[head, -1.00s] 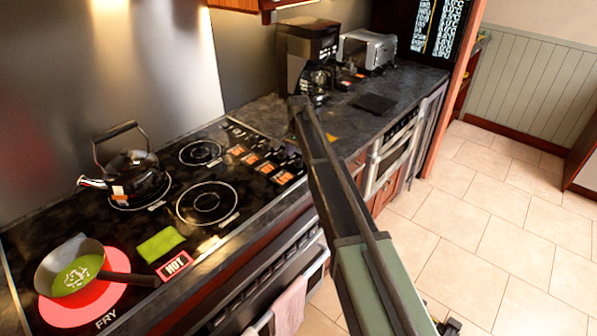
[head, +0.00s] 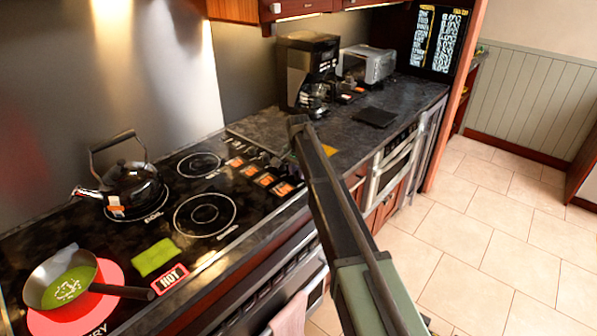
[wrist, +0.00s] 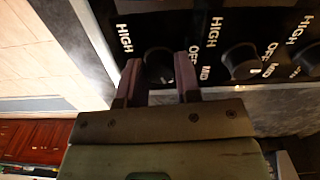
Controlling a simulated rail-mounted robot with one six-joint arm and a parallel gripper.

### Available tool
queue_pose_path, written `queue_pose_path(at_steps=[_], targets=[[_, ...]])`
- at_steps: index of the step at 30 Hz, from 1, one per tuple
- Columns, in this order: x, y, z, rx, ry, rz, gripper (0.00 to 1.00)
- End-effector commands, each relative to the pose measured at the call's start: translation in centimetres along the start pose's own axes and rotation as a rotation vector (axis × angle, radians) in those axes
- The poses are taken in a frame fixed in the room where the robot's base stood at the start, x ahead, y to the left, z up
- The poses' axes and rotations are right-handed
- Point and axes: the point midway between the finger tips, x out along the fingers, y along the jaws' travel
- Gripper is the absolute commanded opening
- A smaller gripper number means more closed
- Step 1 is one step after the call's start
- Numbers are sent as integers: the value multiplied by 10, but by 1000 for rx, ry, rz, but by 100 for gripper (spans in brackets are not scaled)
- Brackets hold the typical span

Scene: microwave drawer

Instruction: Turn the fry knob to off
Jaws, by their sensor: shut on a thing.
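In the wrist view my gripper (wrist: 160,80) has one finger on each side of a dark round knob (wrist: 158,62), the leftmost of the knobs seen there. It is shut on that knob. "HIGH" and "OFF MID" are printed beside it; no burner name is readable, so I cannot tell which burner it serves. In the head view my arm hides the gripper. The fry burner (head: 110,273) glows red under a pan (head: 52,297) of green food, and the "HOT" sign (head: 170,277) is lit red.
Other knobs (wrist: 240,60) stand beside the held one. A black kettle (head: 130,187) sits on the boil burner. A coffee maker (head: 307,70) and toaster oven (head: 370,64) stand farther back. The tiled floor (head: 470,240) is clear.

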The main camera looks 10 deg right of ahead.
Motion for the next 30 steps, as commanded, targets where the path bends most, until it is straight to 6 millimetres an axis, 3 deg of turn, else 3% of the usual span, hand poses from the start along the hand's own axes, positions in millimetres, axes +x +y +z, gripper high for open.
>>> queue_pose_path(at_steps=[11, 30], targets=[[0, 0, 0, -191, 0, 0, 7], [0, 0, 0, -789, 0, 0, 7]])
